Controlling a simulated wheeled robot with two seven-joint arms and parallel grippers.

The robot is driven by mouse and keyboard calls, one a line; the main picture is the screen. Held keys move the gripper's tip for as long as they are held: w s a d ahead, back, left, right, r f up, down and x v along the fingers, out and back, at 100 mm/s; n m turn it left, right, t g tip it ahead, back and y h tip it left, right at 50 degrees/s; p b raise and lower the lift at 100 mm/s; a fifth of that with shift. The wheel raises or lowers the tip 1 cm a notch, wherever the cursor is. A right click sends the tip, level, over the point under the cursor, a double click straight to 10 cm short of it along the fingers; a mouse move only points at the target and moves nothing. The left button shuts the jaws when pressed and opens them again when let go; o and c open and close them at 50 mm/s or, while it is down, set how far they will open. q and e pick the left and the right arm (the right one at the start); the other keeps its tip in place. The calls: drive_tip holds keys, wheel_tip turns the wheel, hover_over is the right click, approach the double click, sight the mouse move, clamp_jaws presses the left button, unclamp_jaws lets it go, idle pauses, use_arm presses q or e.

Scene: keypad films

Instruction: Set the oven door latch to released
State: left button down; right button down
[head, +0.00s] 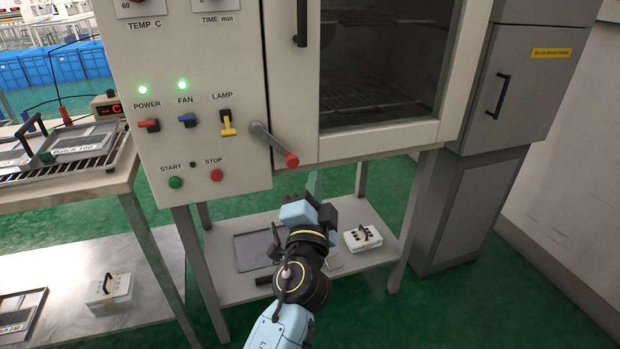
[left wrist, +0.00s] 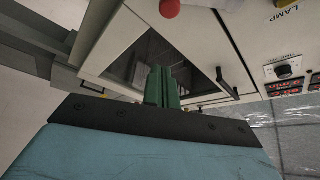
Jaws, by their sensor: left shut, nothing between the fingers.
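The oven door latch (head: 272,144) is a grey lever with a red knob at its end. It runs from a pivot on the control panel down to the right, and the knob lies across the gap by the door's lower left corner. The red knob (left wrist: 169,8) also shows at the top edge of the left wrist view. The oven door (head: 447,125) looks closed and has a dark window. My left gripper (head: 315,184) is below the knob and apart from it. Its green fingers (left wrist: 163,82) are shut and empty. My right gripper is in neither view.
The control panel (head: 235,183) has POWER, FAN and LAMP switches beside the latch, with START and STOP buttons below. A black door handle (head: 300,22) stands out above. A lower shelf (head: 215,291) holds a tray and a white box. A side table (head: 110,188) stands at left.

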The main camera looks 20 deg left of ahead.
sight(276, 146)
use_arm(q)
drive_tip(key=w+a, duration=0.4)
drive_tip(key=w, duration=0.3)
drive_tip(key=shift+a, duration=0.35)
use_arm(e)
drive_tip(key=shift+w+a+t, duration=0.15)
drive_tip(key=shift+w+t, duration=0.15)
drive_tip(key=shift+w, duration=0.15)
use_arm(q)
drive_tip(key=shift+w, duration=0.1)
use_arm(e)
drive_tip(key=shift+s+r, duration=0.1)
